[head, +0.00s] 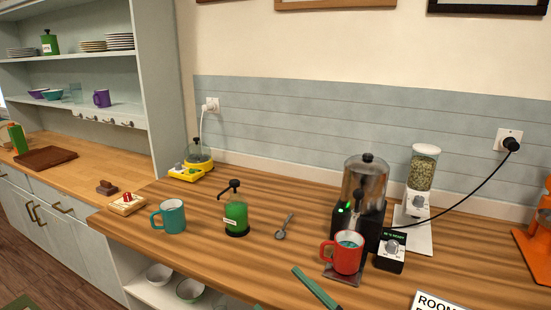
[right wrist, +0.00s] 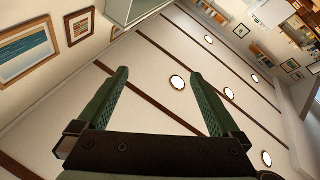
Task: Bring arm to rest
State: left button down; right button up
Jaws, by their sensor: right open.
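My right gripper (head: 278,288) shows at the bottom edge of the head view, in front of the wooden counter (head: 215,262). One green finger is plain there, and only a small tip of the other shows. In the right wrist view the same gripper (right wrist: 155,73) has its two green fingers wide apart with nothing between them. That camera looks at a wall with pictures and a ceiling with round lamps. My left gripper is not in view.
A red mug (head: 348,254) stands at the black coffee machine (head: 359,212), close to the right gripper. A grain jar (head: 424,169) on a scale is at right.

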jog(key=d+f+m+t+h, duration=0.1)
jog(key=d+f+m+h, duration=0.25)
jog(key=f, duration=0.25)
jog(key=d+f+m+t+h, duration=0.1)
jog(key=d+f+m+h, duration=0.1)
jog(key=f+m+h, duration=0.25)
jog(key=s+d+f+m+g+h, duration=0.2)
jog(key=s+d+f+g+h, duration=0.1)
jog(key=s+f, duration=0.5)
jog(key=s+d+f+m+g+h, duration=0.2)
jog(key=s+d+f+g+h, duration=0.2)
jog(key=s+f, duration=0.5)
notch_tip(320, 180, down, 6)
jog(key=shift+s+d+r, duration=0.15)
jog(key=shift+s+d, duration=0.1)
jog(key=shift+d, duration=1)
